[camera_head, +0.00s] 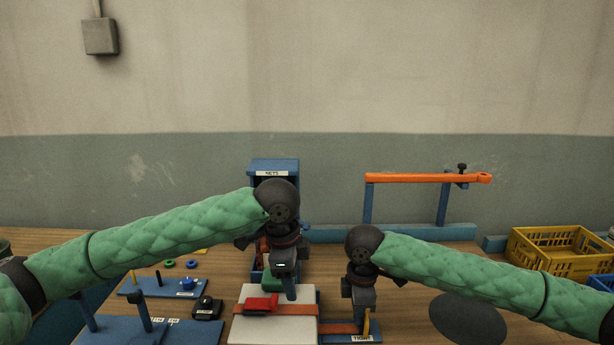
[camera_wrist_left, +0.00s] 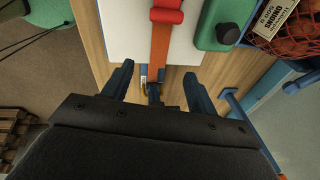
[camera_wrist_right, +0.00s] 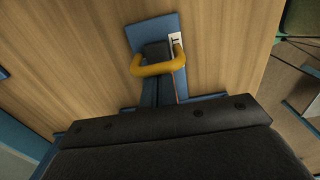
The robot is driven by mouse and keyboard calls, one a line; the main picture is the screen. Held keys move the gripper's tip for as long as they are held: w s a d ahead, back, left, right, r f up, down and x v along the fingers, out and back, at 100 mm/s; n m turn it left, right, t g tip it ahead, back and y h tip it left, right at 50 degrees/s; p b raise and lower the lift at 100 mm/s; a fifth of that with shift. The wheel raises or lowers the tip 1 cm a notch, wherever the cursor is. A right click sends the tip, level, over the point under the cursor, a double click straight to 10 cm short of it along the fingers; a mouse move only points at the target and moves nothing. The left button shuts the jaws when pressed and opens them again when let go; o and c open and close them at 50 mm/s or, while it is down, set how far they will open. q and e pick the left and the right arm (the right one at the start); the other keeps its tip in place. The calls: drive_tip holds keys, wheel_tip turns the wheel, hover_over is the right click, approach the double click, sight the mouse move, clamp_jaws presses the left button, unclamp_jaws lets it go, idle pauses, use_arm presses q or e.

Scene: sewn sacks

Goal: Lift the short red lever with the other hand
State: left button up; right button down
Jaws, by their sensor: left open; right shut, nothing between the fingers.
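The short red lever (camera_head: 262,303) lies flat on an orange strap (camera_head: 288,309) across a white block (camera_head: 306,328). In the left wrist view the red lever (camera_wrist_left: 166,16) is at the top, beyond the fingertips. My left gripper (camera_head: 289,290) is open over the white block, just right of the lever, with nothing between its fingers (camera_wrist_left: 158,82). My right gripper (camera_head: 364,316) is shut and empty at the yellow handle (camera_wrist_right: 158,62), on a blue plate at the strap's right end. Its fingertips (camera_wrist_right: 163,90) are close below the handle; whether they touch cannot be told.
Blue boards with pegs (camera_head: 158,330) and a small black box (camera_head: 207,307) lie left of the block. A blue stand labelled NETS (camera_head: 272,165) is behind. An orange bar (camera_head: 420,178) on blue posts and a yellow crate (camera_head: 555,252) are at the right.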

sight(274, 299)
use_arm(q)
drive_tip(key=w+a+r+n+g+y, duration=0.1)
drive_tip(key=a+r+y, duration=0.15)
drive_tip(key=a, duration=0.25)
drive_tip(key=shift+h, duration=0.45)
drive_tip(key=shift+w+d+f, duration=0.1)
drive_tip(key=shift+f, duration=2.25)
drive_tip(key=shift+d+f, duration=0.1)
drive_tip(key=shift+f, duration=2.2)
drive_tip(key=c, duration=0.8)
drive_tip(key=shift+c, duration=0.2)
drive_tip(key=shift+r, duration=0.1)
